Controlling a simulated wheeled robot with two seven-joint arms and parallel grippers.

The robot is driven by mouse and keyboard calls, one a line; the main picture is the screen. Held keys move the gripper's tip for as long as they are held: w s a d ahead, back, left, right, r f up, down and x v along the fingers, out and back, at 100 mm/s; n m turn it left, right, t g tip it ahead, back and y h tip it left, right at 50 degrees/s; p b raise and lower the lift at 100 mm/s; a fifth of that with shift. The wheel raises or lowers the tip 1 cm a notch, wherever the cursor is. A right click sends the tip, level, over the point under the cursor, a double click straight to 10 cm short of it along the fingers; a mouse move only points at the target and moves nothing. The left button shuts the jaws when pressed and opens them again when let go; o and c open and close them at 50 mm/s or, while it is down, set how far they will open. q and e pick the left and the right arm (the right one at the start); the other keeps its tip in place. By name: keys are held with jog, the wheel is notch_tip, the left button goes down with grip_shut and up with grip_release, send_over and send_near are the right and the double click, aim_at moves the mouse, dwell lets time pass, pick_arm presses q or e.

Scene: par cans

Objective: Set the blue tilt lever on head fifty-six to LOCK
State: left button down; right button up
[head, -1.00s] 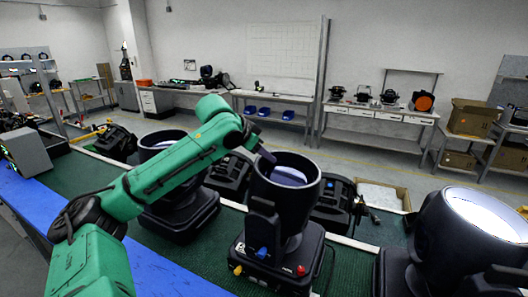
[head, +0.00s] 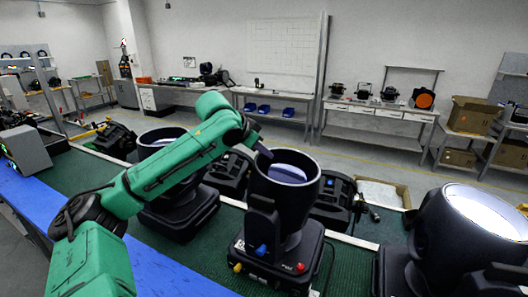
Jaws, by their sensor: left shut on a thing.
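The middle moving head (head: 285,205) has a black barrel pointing up, with its lens facing the ceiling, on a black base. A blue lever (head: 262,250) shows low on its near side, with a yellow knob (head: 238,267) to the left and a red knob (head: 300,267) to the right. No number or LOCK mark is readable. My left arm reaches across from the left. My left gripper (head: 266,153), a small dark tip, is at the far left rim of the barrel and is shut on it; its fingers are mostly hidden. My right gripper is not in view.
Another head (head: 170,190) stands to the left and a large one (head: 470,235) to the right, close by. Black units sit behind on the green mat (head: 205,262). A blue strip (head: 150,270) runs along the near edge. A grey box (head: 27,150) stands at left.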

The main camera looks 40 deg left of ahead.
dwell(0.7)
pick_arm(q)
jog(key=shift+a+f+h+b, duration=0.35)
jog(key=shift+f+b, duration=0.1)
jog(key=shift+b, duration=0.25)
jog(key=shift+s+a+f+n+t+h+b, duration=0.2)
jog(key=shift+a+n+t+h+b, duration=0.1)
jog(key=shift+a+t+h+b, duration=0.1)
jog(key=shift+d+r, duration=0.1)
jog(key=c, duration=0.9)
grip_release()
jog(key=shift+w, duration=0.1)
